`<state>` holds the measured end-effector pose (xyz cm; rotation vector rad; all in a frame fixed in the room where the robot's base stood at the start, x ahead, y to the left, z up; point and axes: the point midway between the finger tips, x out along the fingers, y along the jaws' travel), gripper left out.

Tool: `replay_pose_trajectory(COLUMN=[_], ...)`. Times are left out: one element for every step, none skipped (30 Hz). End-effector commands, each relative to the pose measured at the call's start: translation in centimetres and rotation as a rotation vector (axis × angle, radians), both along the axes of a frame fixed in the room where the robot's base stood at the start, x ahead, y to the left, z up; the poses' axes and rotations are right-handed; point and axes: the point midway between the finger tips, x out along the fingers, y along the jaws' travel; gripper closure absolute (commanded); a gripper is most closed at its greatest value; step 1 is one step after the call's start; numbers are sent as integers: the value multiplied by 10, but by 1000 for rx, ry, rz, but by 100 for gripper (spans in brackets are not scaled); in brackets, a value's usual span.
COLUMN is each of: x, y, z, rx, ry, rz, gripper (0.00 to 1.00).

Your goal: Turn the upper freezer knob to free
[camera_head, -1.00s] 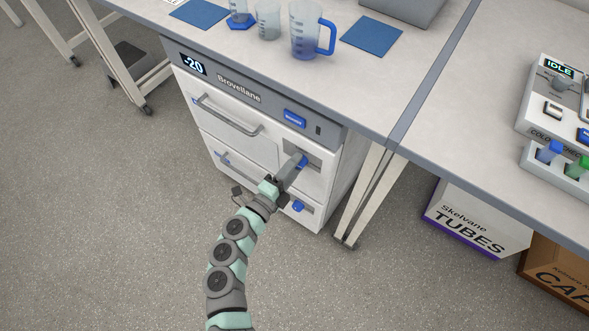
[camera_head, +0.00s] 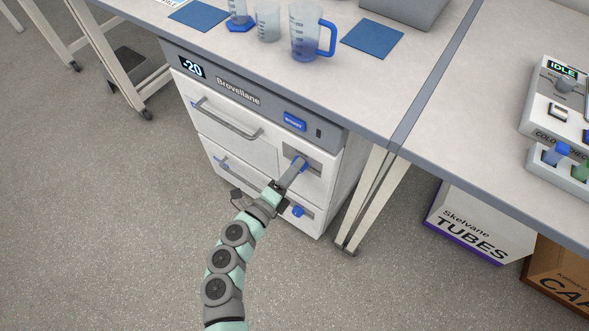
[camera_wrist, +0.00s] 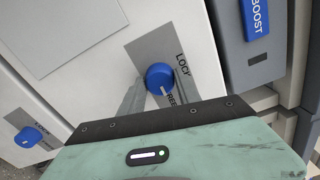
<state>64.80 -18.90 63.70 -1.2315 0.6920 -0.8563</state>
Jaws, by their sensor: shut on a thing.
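The upper freezer knob (camera_wrist: 160,76) is round and blue, on a grey plate on the freezer's white front. LOCK and a partly covered FREE label are printed beside it. Its white mark points down in the wrist view, towards the FREE label. My gripper (camera_wrist: 159,88) is shut on this knob, with one finger on each side. In the head view my gripper (camera_head: 297,169) reaches the upper knob (camera_head: 304,163) from the lower left and hides part of it.
The lower blue knob (camera_head: 298,211) is below, with its own LOCK label in the wrist view. A drawer handle (camera_head: 228,118) is at left. The blue boost button (camera_head: 294,122) is above. The table leg (camera_head: 365,200) stands right of the freezer; floor at left is clear.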

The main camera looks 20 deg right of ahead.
Motion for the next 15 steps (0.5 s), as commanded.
replay_pose_trajectory(x=[0, 0, 0, 0, 0, 0, 0, 0, 0, 0, 0, 0, 0, 0, 0], y=[0, 0, 0, 0, 0, 0, 0, 0, 0, 0, 0, 0, 0, 0, 0], z=[0, 0, 0, 0, 0, 0, 0, 0, 0, 0, 0, 0, 0, 0, 0], rx=[2, 2, 1, 1, 1, 1, 1, 1, 0, 0, 0, 0, 0, 0, 0], ry=[-1, -1, -2, -2, -1, -1, -1, -1, 0, 0, 0, 0, 0, 0, 0], rz=[0, 0, 0, 0, 0, 0, 0, 0, 0, 0, 0, 0, 0, 0, 0], gripper=[100, 59, 56, 53, 51, 48, 45, 43, 40, 39, 39, 39, 39, 39, 39])
